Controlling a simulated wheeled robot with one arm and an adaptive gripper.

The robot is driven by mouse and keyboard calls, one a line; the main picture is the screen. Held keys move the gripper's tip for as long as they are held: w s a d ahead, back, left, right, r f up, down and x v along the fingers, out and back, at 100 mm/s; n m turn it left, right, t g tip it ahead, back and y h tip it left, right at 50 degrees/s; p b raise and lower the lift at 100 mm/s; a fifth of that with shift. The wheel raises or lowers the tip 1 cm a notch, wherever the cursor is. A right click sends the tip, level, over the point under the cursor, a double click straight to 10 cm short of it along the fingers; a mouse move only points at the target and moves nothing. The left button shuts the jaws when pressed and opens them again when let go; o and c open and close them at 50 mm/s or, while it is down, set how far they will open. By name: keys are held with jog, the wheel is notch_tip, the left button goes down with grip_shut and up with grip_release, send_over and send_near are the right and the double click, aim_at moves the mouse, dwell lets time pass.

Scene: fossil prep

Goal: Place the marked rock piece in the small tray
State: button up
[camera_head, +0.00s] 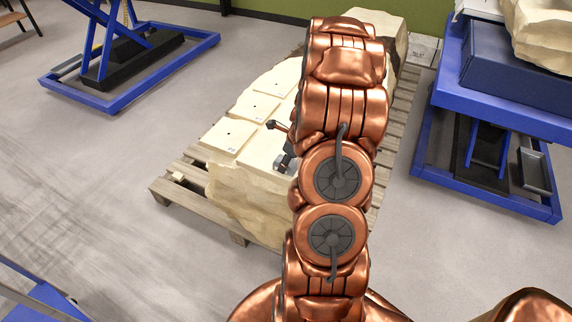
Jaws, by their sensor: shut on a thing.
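A large pale rock block (240,195) lies on the pallet, with several flat, cut rock pieces on top. One piece (229,135) at its near left has a dark dot and a small label; another labelled piece (254,106) lies behind it. My copper arm crosses in front of the block's right side. A small dark part of my gripper (284,160) shows just left of the arm, low over the block's top. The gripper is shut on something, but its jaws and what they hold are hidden. A small grey tray (536,171) shows at the right, by the blue lift.
The slatted wooden pallet (172,193) sticks out around the block. A blue lift table (508,116) stands close on the right with pale rock (545,35) on it. Another blue lift (128,60) stands at the far left. Grey floor (90,190) is clear at left.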

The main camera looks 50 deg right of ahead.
grip_shut()
jog(key=shift+r, duration=0.15)
